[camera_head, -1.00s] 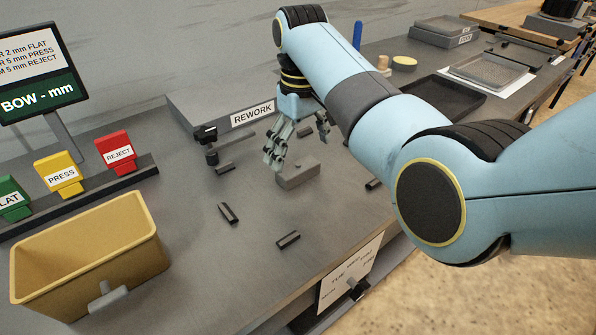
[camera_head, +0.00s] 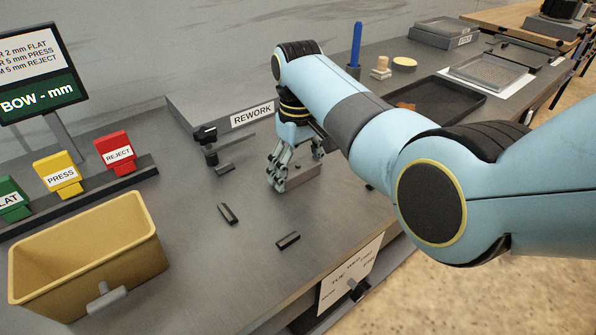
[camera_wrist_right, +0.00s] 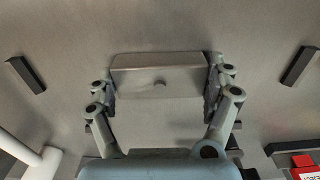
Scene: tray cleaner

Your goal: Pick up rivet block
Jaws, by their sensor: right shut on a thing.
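The rivet block (camera_head: 303,176) is a grey metal block on the grey bench, partly hidden by my right gripper (camera_head: 295,170) in the head view. I cannot tell whether the block is lifted off the bench. My left gripper is not in view.
Dark bars (camera_head: 228,213) and (camera_head: 288,240) lie on the bench. A yellow bin (camera_head: 130,215) stands at the front left. Yellow (camera_head: 60,176) and red (camera_head: 117,152) tags stand behind it. A dark gauge stand (camera_head: 207,140) is left of the gripper. A black tray (camera_head: 455,100) is behind the arm.

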